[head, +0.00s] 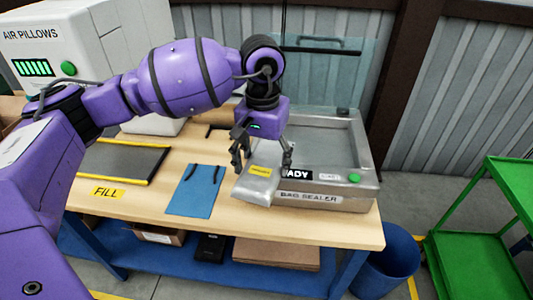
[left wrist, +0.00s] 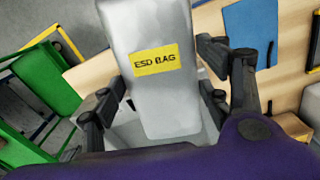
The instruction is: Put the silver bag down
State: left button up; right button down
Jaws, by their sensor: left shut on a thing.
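The silver bag (head: 256,188) has a yellow label, which reads "ESD BAG" in the left wrist view (left wrist: 150,105). My left gripper (head: 262,160) is shut on the bag, with a finger at each side of it. In the head view the bag hangs below the gripper, overlapping the front left corner of the bag sealer (head: 345,197). I cannot tell whether it touches the sealer or the table. The bag hides part of the sealer's lettering. My right gripper is not in view.
A blue mat (head: 195,190) lies on the wooden table (head: 140,210), left of the bag. A dark pad with yellow edges (head: 120,162) lies by the FILL label. The air pillow machine (head: 95,60) is at back left. A blue bin (head: 385,268) and green cart (head: 480,250) stand right.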

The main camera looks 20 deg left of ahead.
pick_arm(q)
jog(key=s+f, duration=0.6)
jog(key=f, duration=0.3)
jog(key=s+f, duration=0.6)
jog(key=f, duration=0.3)
jog(key=shift+s, duration=0.25)
jog(key=shift+f, duration=0.1)
